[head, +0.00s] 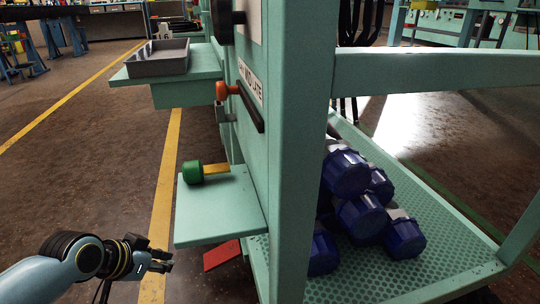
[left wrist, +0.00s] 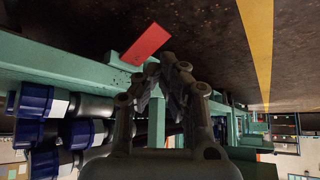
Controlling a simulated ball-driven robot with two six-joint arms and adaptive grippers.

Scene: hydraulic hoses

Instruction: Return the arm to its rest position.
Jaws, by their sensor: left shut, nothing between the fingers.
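My left arm comes in from the lower left of the head view, and its gripper (head: 166,262) is low over the floor, left of the teal cart (head: 290,160). In the left wrist view the two dark fingers (left wrist: 168,68) are together with nothing between them. The gripper is below and left of the small teal shelf (head: 225,215) and apart from it. My right gripper is not in view.
A green-headed piece with a yellow end (head: 194,172) lies on the shelf. A grey tray (head: 160,58) sits on the upper ledge. A red plate (head: 221,255) is near the floor. Blue-capped cylinders (head: 360,215) lie on the cart's mesh deck. Open floor (head: 90,180) lies left.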

